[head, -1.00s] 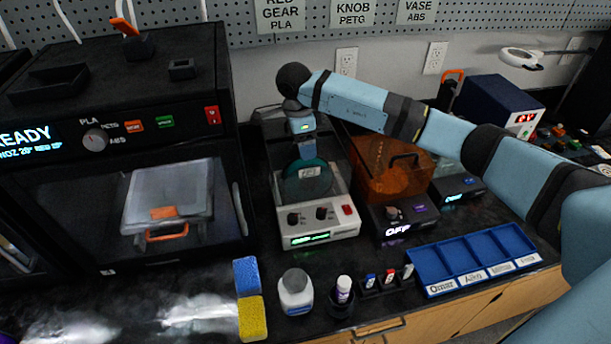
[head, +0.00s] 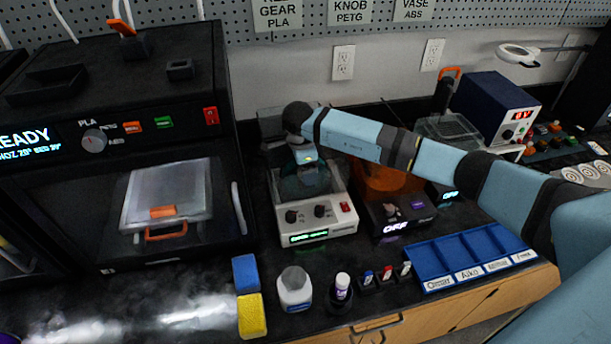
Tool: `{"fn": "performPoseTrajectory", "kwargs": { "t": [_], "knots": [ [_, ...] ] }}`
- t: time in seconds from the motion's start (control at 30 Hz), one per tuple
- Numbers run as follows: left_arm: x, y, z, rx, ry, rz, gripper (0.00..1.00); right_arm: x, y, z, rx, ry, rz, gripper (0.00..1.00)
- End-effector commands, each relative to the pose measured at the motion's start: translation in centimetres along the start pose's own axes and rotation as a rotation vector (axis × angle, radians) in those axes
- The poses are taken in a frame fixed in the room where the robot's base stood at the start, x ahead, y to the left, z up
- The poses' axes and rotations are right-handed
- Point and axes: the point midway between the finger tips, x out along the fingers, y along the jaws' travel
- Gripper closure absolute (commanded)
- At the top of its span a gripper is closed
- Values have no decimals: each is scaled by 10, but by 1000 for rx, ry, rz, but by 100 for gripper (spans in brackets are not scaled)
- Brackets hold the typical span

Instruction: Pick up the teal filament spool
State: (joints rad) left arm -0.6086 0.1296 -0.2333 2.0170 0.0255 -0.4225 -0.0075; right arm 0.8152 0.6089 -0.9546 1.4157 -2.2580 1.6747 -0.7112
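The teal filament spool (head: 306,188) stands in the open white-and-grey machine (head: 318,226) with two knobs and a lit green display. Its upper part is mostly hidden behind my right gripper, and its visible part is dim. My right gripper (head: 307,168) points down over the spool from above, with my arm reaching in from the right. Its fingertips are too dark and covered to tell whether they are open or shut, or whether they touch the spool. My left gripper is not in view.
A printer (head: 120,150) stands close on the left. An orange-lidded machine (head: 385,185) stands just right, partly under my arm. In front are sponges (head: 250,312), a white bottle (head: 295,290), a purple-labelled bottle (head: 341,290) and a blue divided tray (head: 437,262).

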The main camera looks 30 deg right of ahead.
Motion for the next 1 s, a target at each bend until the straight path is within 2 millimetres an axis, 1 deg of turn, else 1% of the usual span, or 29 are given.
{"fn": "performPoseTrajectory", "kwargs": {
  "t": [0.03,0.07,0.1,0.17,0.2,0.3,0.57,0.73,0.87,0.97,1.0],
  "knots": [
    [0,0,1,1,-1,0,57,0,0,0,0,0,0,27],
    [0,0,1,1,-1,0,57,0,0,0,0,0,0,34],
    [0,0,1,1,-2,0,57,0,0,0,0,0,0,43],
    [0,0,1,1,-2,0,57,0,0,0,0,0,0,57],
    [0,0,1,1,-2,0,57,0,0,0,0,0,0,66],
    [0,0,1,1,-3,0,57,0,0,0,0,0,0,87],
    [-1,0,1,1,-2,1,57,-2,0,0,0,0,-1,87],
    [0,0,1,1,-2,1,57,-13,-1,-1,-1,-2,-3,87],
    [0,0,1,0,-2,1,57,-32,-1,-4,0,0,-4,87],
    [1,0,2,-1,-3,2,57,-55,-2,-7,0,-1,-6,87],
    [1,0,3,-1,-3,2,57,-66,-1,-8,-1,-2,-6,87]
  ]
}}
